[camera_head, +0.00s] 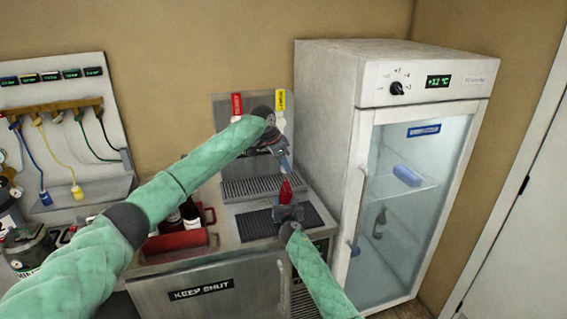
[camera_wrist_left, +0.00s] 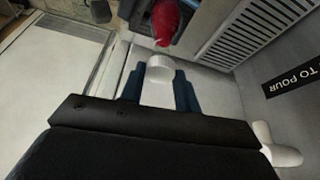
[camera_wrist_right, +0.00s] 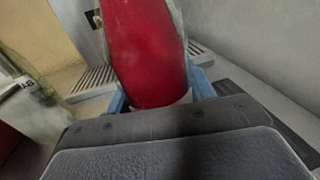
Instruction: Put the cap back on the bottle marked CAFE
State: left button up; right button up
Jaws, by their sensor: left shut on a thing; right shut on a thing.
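A red bottle (camera_head: 286,191) stands over the dark drip mat, and my right gripper (camera_head: 290,211) is shut on it. In the right wrist view the red body (camera_wrist_right: 147,55) fills the space between the blue fingers; I cannot read any marking on it. My left gripper (camera_head: 285,163) is above the bottle, pointing down towards it. In the left wrist view it is shut on a small white cap (camera_wrist_left: 160,68), with the red bottle (camera_wrist_left: 166,20) just beyond the cap. The cap and bottle look apart. The cap is too small to make out in the head view.
A red carrier (camera_head: 175,241) with dark bottles stands left on the counter. Red and yellow tap handles (camera_head: 237,105) are behind my left arm. A tall glass-door fridge (camera_head: 400,180) stands close on the right. A hose panel (camera_head: 62,120) is at far left.

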pick_arm(q)
jog(key=shift+f, duration=0.6)
jog(key=shift+f, duration=0.55)
dwell(0.4)
jog(key=m, duration=0.1)
jog(key=m+g, duration=0.1)
jog(key=m, duration=0.2)
jog(key=shift+w+g, duration=0.25)
jog(key=shift+g, duration=0.05)
jog(key=m+g, duration=0.1)
jog(key=m, duration=0.3)
jog(key=shift+w, duration=0.2)
jog(key=m+g, duration=0.1)
jog(key=m, duration=0.1)
jog(key=m+g, duration=0.1)
jog(key=m, duration=0.1)
jog(key=shift+w+m+y, duration=0.2)
jog(key=shift+m+y, duration=0.1)
jog(key=m+g+y, duration=0.1)
jog(key=m, duration=0.2)
jog(key=shift+m, duration=0.3)
jog(key=o, duration=0.9)
jog(key=shift+o, duration=0.2)
